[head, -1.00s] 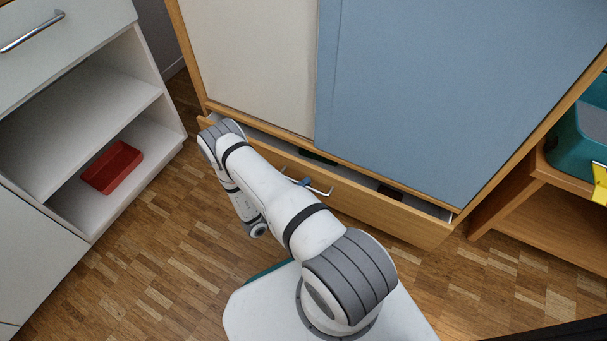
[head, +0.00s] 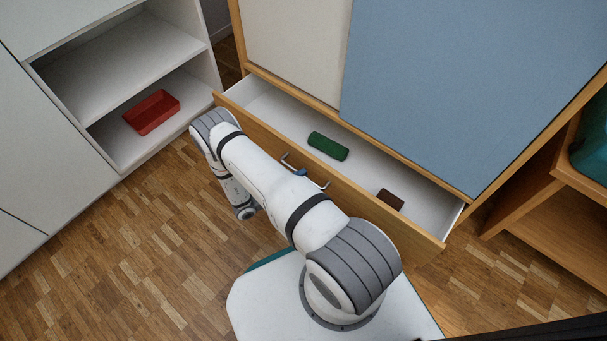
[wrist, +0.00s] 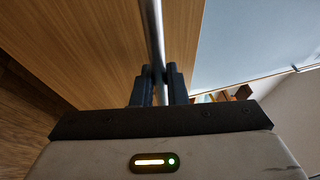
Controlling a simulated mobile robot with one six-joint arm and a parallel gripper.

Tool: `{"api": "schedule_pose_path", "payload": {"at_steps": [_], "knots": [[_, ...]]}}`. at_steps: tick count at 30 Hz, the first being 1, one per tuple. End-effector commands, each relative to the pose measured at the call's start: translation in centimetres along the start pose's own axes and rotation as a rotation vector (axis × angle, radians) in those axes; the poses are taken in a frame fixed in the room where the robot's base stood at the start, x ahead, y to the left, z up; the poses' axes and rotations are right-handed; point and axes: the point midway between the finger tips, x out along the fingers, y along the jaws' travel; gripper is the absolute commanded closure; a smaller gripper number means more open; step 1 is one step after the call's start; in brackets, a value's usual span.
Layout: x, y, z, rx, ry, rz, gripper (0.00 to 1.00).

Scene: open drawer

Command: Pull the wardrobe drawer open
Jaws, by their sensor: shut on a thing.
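The wardrobe drawer (head: 375,208) has a wooden front and a white inside, and it stands well out from the wardrobe (head: 430,90). A green cylinder-like object (head: 328,146) and a small dark brown object (head: 390,200) lie in it. A metal bar handle (head: 322,185) is on the drawer front, partly hidden by my arm in the head view. In the wrist view my gripper (wrist: 158,82) is shut on the handle bar (wrist: 152,30), with a finger on each side of it. In the head view my gripper is mostly hidden behind my arm.
A white cabinet (head: 125,65) with a red tray (head: 151,112) on its lower shelf stands at the left. A wooden shelf unit (head: 550,215) stands at the right, close to the drawer's right end. Parquet floor (head: 130,240) is clear at the lower left.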

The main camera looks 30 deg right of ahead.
Motion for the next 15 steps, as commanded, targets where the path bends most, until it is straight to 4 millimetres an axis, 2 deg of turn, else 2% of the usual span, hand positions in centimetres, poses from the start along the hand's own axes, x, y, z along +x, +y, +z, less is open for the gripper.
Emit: {"api": "schedule_pose_path", "payload": {"at_steps": [2,3,10,15], "knots": [[0.34,-0.1,0.64,0.013,0.001,0.003,1.0],[0.53,-0.08,0.63,0.013,0.005,0.002,0.86],[1.06,0.03,0.36,0.009,0.019,0.001,0.68],[1.15,0.06,0.26,0.007,0.021,0.001,0.66]]}}
